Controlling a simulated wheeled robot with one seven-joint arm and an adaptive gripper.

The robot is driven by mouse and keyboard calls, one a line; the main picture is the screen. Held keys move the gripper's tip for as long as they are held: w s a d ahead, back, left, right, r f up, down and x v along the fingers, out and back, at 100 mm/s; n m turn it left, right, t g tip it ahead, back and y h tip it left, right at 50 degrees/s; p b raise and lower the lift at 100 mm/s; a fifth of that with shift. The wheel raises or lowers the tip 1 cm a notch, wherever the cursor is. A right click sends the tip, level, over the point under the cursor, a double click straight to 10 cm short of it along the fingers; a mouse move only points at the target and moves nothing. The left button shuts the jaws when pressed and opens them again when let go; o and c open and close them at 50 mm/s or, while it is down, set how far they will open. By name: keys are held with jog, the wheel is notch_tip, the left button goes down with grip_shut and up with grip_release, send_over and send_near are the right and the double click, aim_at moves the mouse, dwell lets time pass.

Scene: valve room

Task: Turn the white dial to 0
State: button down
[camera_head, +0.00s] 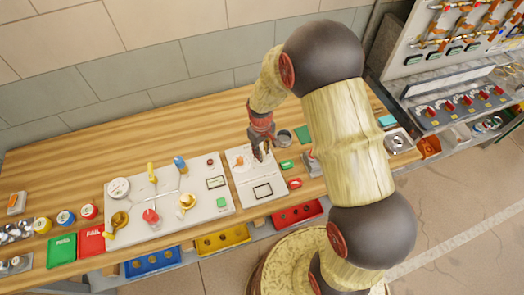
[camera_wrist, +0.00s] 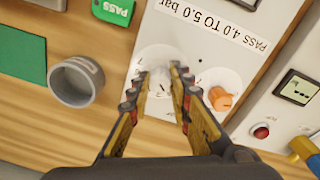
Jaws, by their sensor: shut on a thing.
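The white dial (camera_wrist: 160,86) sits on a white panel (camera_wrist: 195,48), which also shows on the bench in the head view (camera_head: 245,188). In the wrist view the dial lies between my fingertips, with a pale round scale around it. My gripper (camera_wrist: 159,76) is shut on the dial, one finger on each side. In the head view my gripper (camera_head: 260,152) reaches down to the panel's upper right part and hides the dial. The dial's pointer and scale numbers are too small to read.
An orange knob (camera_wrist: 220,98) is close beside my right finger. A grey cup (camera_wrist: 76,82) stands left of the panel in the wrist view. A larger white board (camera_head: 155,225) with gauges and valves lies left of the panel in the head view. Bare wood shows behind it.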

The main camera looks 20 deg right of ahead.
jog(key=n, duration=0.5)
jog(key=shift+w+n+p, duration=0.1)
jog(key=shift+n+p, duration=0.2)
jog(key=shift+p, duration=0.05)
jog(key=n, duration=0.5)
jog(key=shift+n, duration=0.4)
jog(key=c, duration=1.6)
grip_release()
jog(key=r, duration=1.2)
jog(key=shift+s, duration=0.2)
